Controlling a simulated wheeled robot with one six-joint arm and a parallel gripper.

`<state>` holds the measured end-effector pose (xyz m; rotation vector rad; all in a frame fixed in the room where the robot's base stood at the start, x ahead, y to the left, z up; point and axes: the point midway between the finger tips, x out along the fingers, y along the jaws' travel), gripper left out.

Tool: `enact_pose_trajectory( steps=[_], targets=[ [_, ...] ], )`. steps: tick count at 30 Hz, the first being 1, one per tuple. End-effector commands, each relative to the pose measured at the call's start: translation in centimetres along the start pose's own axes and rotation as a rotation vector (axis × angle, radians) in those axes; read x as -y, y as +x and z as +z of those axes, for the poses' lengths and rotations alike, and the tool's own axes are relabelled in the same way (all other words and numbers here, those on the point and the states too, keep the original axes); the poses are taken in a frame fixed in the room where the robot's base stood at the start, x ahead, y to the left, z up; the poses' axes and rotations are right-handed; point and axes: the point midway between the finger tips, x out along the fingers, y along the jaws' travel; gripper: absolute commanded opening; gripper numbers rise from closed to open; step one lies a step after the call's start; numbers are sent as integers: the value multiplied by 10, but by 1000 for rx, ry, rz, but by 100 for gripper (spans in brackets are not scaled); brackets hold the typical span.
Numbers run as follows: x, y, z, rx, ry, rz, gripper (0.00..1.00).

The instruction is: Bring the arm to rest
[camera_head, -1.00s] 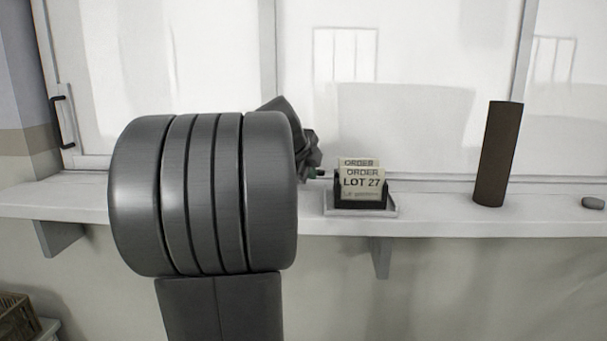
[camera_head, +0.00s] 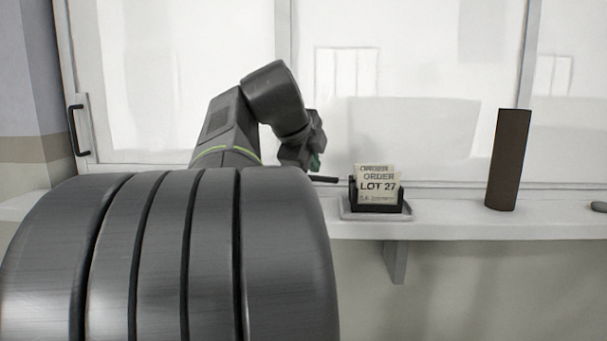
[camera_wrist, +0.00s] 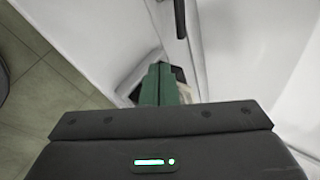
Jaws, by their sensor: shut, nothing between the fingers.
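My gripper (camera_head: 322,179) shows in the head view as a dark tip left of the card holder, at about shelf height. In the wrist view my gripper (camera_wrist: 160,72) shows its green fingers pressed together, with nothing between them. My own arm's large grey joint fills the lower left of the head view and hides part of the shelf. The forearm bends over behind it, in front of the window.
A black card holder (camera_head: 376,207) with cards reading "ORDER" and "LOT 27" stands in a tray (camera_head: 347,213) on the white shelf (camera_head: 455,222). A brown cylinder (camera_head: 507,160) stands upright farther right. A dark pebble-like object (camera_head: 599,207) lies at the right edge.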

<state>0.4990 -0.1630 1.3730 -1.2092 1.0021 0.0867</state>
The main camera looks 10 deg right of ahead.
Motion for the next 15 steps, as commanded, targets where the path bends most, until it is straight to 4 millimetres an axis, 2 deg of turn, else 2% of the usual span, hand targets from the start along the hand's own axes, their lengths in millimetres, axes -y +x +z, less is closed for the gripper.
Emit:
enact_pose_trajectory(
  steps=[6, 15],
  targets=[
    [0, -4, 0, -1, 0, 1, 0],
    [0, 0, 0, -1, 0, 1, 0]
  ],
)
